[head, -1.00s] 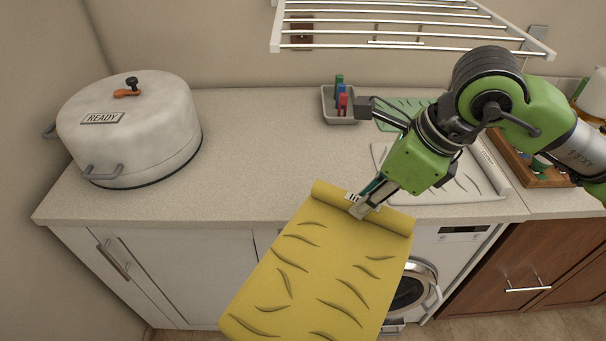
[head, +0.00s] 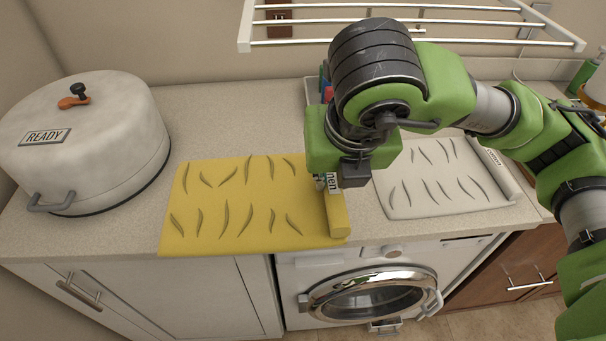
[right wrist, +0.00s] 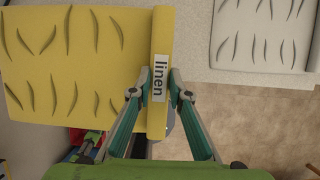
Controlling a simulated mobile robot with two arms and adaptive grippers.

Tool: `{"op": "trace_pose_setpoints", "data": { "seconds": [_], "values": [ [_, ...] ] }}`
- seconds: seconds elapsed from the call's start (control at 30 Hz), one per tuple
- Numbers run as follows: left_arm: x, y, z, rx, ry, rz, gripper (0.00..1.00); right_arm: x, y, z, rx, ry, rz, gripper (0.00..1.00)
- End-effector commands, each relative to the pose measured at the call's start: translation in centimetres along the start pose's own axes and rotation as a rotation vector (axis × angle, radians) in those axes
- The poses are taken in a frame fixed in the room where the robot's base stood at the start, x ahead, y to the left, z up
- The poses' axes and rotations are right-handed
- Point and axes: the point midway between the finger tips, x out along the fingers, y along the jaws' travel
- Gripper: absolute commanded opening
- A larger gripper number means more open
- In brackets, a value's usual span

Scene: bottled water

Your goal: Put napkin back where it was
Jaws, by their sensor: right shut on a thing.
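The yellow napkin (head: 235,205) has dark leaf-like marks and a rolled edge with a "linen" label. It is over the counter to the left of the white napkin, its near edge close to the counter's front edge; whether it rests on the counter I cannot tell. My right gripper (head: 328,183) is shut on its rolled right edge at the label. In the right wrist view the fingers (right wrist: 162,85) clasp the roll on both sides, and the yellow cloth (right wrist: 65,65) spreads to the left. My left gripper is not in view.
A white napkin (head: 425,185) of the same kind lies on the counter to the right. A large white pot (head: 85,140) marked READY stands at the left. A rack (head: 400,42) hangs above. The counter (head: 220,115) behind the yellow napkin is clear.

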Motion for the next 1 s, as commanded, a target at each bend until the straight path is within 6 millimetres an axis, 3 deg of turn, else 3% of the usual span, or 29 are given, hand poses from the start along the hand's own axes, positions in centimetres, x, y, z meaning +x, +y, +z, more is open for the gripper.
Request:
{"op": "trace_pose_setpoints", "data": {
  "seconds": [0.4,0.6,0.87,1.0],
  "values": [
    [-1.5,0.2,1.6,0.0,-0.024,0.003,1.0,6.6,-4.0,5.8,0.011,0.01,-0.007,0.0],
    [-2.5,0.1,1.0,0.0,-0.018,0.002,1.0,10.8,-5.0,6.8,0.005,0.007,-0.005,0.0],
    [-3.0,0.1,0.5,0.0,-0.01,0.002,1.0,13.3,-5.7,7.4,0.005,0.005,-0.004,0.0],
    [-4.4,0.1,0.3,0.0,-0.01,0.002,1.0,15.1,-5.8,6.8,0.001,0.008,-0.004,0.0]
  ]
}}
